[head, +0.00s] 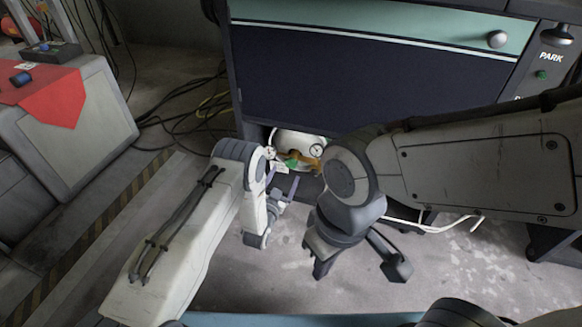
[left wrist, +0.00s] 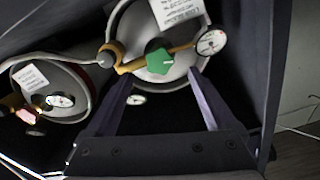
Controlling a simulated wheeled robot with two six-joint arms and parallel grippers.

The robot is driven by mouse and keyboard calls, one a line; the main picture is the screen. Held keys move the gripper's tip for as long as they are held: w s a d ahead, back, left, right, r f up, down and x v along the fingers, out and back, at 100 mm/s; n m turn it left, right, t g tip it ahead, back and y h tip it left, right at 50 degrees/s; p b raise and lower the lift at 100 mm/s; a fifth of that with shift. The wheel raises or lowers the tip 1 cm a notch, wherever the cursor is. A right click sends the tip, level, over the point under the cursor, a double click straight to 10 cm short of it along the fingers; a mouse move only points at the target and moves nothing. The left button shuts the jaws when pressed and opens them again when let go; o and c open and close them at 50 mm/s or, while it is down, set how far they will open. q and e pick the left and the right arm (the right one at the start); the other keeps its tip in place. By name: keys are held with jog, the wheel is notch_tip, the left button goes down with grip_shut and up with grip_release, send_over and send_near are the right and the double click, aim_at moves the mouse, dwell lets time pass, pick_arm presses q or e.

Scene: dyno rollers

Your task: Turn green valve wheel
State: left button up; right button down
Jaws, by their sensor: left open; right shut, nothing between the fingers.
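The green valve wheel (left wrist: 160,61) sits on a brass valve on top of a pale round tank (left wrist: 125,30). It also shows small in the head view (head: 292,163), low in the opening under the dark cabinet. My left gripper (left wrist: 160,80) is open. Its two fingers point toward the tank, one on each side below the wheel in the left wrist view. The wheel lies beyond the gap between the fingertips; whether they touch anything is unclear. My right gripper (head: 358,264) is shut and empty, lower in the head view, away from the wheel.
A round gauge (left wrist: 211,42) sits at the right end of the brass valve. A second tank (left wrist: 50,80) with its own gauge stands to the left. Dark cabinet walls (left wrist: 250,50) close in at the right. Cables (head: 190,118) lie on the floor.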

aim_at(290, 165)
pick_arm(q)
jog(key=b+x, duration=0.1)
jog(key=x, duration=0.2)
jog(key=b+x, duration=0.2)
jog(key=x, duration=0.1)
jog(key=shift+f, duration=0.2)
jog(key=shift+w+d+r+b, duration=0.2)
jog(key=shift+w+b, duration=0.1)
jog(key=shift+w, duration=0.4)
jog(key=c, duration=1.4)
jog(key=shift+o, duration=0.2)
